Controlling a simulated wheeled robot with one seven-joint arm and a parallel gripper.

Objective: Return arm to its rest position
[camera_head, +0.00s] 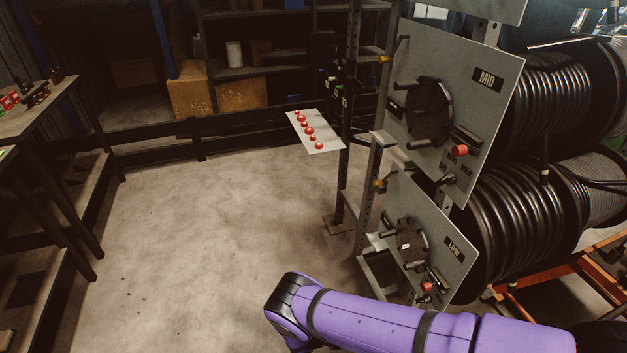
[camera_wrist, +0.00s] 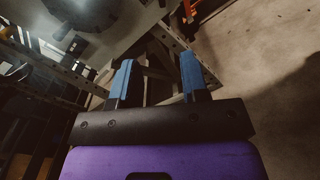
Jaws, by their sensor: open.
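My gripper (camera_wrist: 158,75) shows in the wrist view as two blue fingers on a black bar. The fingers are apart with nothing between them. Behind them are a grey metal frame and part of a panel with a dark round part (camera_wrist: 85,12). In the head view my gripper's fingers cannot be seen.
The MID panel (camera_head: 455,100) and LOW panel (camera_head: 432,235) stand at right, with black hose reels (camera_head: 510,235) behind. A small plate with red buttons (camera_head: 316,132) sits on a post. A workbench (camera_head: 35,110) is at left. The concrete floor (camera_head: 200,220) between is clear.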

